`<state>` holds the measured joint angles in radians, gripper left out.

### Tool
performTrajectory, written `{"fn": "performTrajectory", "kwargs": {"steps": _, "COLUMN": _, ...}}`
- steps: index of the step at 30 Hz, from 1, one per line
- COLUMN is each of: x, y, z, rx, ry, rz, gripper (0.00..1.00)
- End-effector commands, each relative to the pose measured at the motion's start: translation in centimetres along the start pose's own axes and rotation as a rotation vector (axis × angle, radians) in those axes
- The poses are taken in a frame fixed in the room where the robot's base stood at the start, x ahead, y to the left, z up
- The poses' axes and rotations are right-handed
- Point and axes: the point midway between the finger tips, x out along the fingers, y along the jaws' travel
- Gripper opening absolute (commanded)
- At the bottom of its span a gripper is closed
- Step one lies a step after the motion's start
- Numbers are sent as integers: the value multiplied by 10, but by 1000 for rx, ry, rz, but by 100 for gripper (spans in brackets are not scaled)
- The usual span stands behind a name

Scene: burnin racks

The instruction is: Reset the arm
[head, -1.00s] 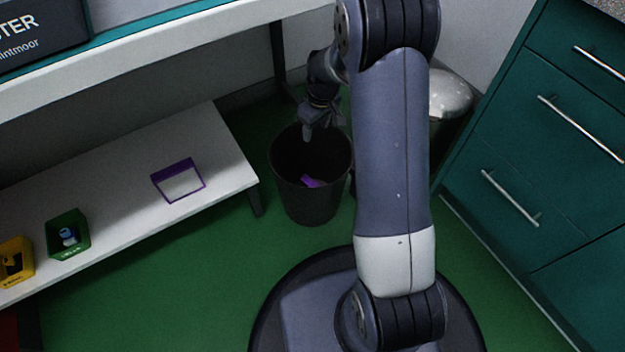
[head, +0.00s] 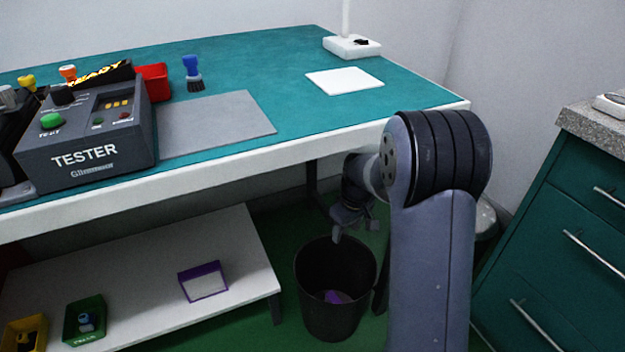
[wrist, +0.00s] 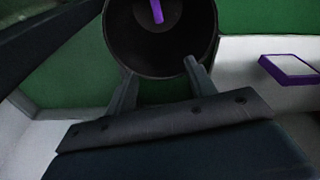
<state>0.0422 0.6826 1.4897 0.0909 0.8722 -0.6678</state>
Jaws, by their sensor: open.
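My gripper (head: 354,232) hangs at the end of my arm, beside the workbench's right end and above a black bin. In the wrist view my gripper (wrist: 158,82) has its two fingers spread apart with nothing between them, so it is open and empty. The black bin (head: 333,318) stands on the green floor below it. A purple object (head: 337,297) lies inside the bin; it also shows in the wrist view (wrist: 157,11). Part of my gripper is small and dark in the head view.
The workbench (head: 300,146) carries a tester (head: 88,135), a grey mat (head: 215,122), a brush and a red bin. The low shelf (head: 235,240) holds a purple-rimmed tray (head: 203,282), a green bin (head: 84,321) and a yellow bin (head: 22,335). Teal drawers (head: 560,240) stand right.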

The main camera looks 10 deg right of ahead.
Motion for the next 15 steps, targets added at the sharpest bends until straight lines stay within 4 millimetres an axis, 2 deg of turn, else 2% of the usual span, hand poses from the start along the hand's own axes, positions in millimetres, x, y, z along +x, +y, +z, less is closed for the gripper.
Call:
{"fn": "performTrajectory", "kwargs": {"steps": 5, "x": 23, "y": 0, "z": 1, "rx": 0, "ry": -2, "rz": -2, "gripper": 52}}
{"fn": "performTrajectory", "kwargs": {"steps": 14, "x": 79, "y": 0, "z": 1, "rx": 0, "ry": -2, "rz": -2, "gripper": 52}}
{"fn": "performTrajectory", "kwargs": {"steps": 15, "x": 58, "y": 0, "z": -2, "rx": 0, "ry": 2, "rz": 1, "gripper": 52}}
